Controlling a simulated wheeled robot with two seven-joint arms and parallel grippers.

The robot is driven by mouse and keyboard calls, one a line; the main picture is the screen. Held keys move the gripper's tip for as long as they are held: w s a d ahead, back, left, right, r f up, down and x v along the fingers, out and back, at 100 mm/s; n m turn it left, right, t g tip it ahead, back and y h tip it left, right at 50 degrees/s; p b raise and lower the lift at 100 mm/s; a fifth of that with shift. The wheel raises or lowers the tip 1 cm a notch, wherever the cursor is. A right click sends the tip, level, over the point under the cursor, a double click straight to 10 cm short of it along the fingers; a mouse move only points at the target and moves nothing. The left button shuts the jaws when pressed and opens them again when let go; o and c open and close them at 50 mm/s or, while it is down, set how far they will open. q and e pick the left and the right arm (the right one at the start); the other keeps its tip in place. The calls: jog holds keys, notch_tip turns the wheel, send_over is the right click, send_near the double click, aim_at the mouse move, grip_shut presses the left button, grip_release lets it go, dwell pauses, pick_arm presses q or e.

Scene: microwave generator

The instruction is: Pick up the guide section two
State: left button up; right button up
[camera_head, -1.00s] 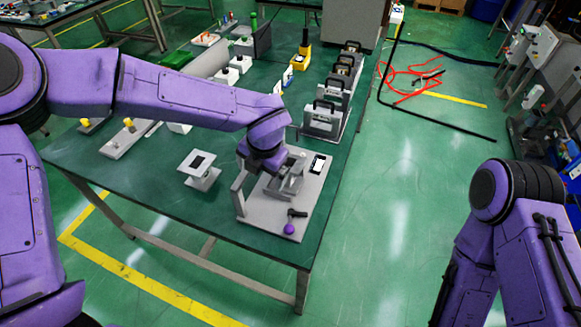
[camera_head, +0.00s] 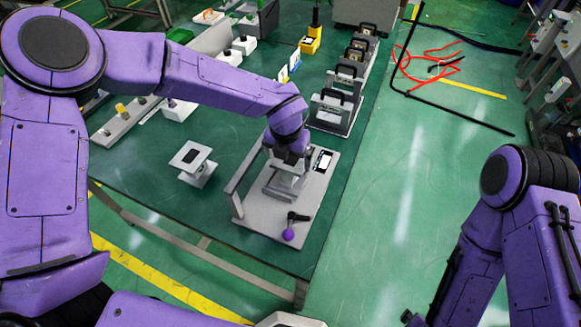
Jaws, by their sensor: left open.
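My left gripper (camera_head: 286,172) points down over a grey fixture plate (camera_head: 265,225) at the table's near right corner. It is open, right above or around a grey metal block (camera_head: 278,190) on that plate. The wrist hides the fingertips, so I cannot tell whether they touch the block. A separate grey flanged piece (camera_head: 193,161) stands upright on the table, left of the plate. I cannot tell for certain which piece is guide section two. My right arm shows at the lower right, but its gripper is out of view.
The fixture plate has an upright grey frame on its left, a purple-knobbed lever (camera_head: 290,232) and a black-and-white panel (camera_head: 322,160). Several black-handled units (camera_head: 338,108) line the table's right edge. Bare green tabletop (camera_head: 150,185) lies around the flanged piece.

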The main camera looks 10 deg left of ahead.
pick_arm(q)
jog(key=shift+f, duration=0.65)
jog(key=shift+c, duration=0.3)
jog(key=c, duration=1.5)
jog(key=shift+r, duration=0.1)
